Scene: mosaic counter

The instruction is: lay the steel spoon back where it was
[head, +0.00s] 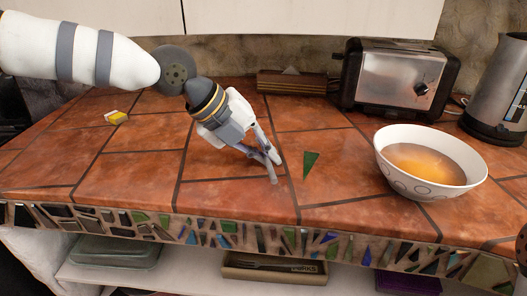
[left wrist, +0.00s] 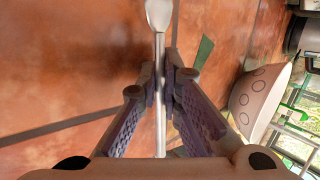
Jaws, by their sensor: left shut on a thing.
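My left gripper (head: 270,156) is over the middle of the tiled counter, near its front edge, pointing down and to the right. It also shows in the left wrist view (left wrist: 161,80), where its two fingers are shut on the steel spoon (left wrist: 158,15). The spoon's bowl sticks out beyond the fingertips, and its handle runs back between the fingers. In the head view the spoon is mostly hidden by the gripper. I cannot tell whether it touches the counter. My right gripper does not show.
A green shard-shaped piece (head: 310,163) lies just right of the gripper. A white bowl (head: 410,182) with orange contents stands further right. A toaster (head: 395,80), a kettle (head: 497,92) and a wooden block (head: 290,83) stand behind. A yellow sponge (head: 116,117) lies left. The left counter is mostly clear.

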